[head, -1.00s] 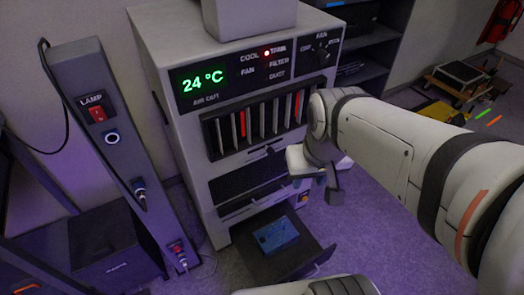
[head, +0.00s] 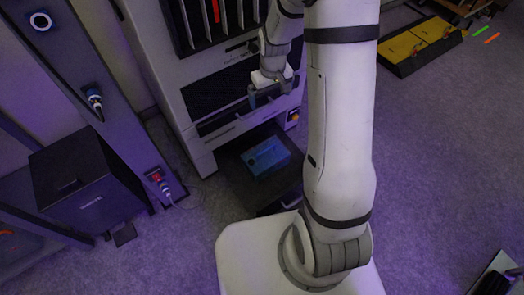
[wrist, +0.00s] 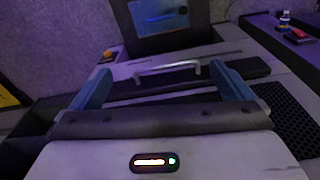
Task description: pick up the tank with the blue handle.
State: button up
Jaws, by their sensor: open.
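A blue, flat-looking piece (head: 267,156) lies in a dark pulled-out drawer (head: 246,190) low on the white cabinet (head: 203,160). The blue piece also shows at the top of the wrist view (wrist: 158,14). I cannot make out a separate tank body or handle on it. My gripper (head: 270,92) hangs in front of the cabinet, above and apart from the drawer. In the wrist view my gripper (wrist: 163,85) is open, its two blue fingers wide apart and nothing held. A silver bar handle (wrist: 165,68) shows between the fingers on the cabinet front, seemingly beyond them.
A grey post (head: 95,100) and a black box (head: 85,190) stand left of the cabinet. Yellow-topped cases (head: 418,45) lie at the upper right, and a dark object (head: 497,278) at the lower right. The carpet (head: 430,170) right of my arm is clear.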

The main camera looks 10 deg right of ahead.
jog(key=n+g+b, duration=0.1)
jog(key=n+b, duration=0.1)
jog(key=b, duration=0.6)
send_over(266, 149)
notch_tip(266, 149, down, 30)
jog(key=shift+w+d+f, duration=0.1)
notch_tip(266, 149, down, 8)
jog(key=b, duration=0.3)
jog(key=shift+f+b, duration=0.2)
jog(key=shift+b, duration=0.1)
jog(key=shift+r, duration=0.1)
jog(key=shift+c, duration=0.4)
jog(key=c, duration=1.6)
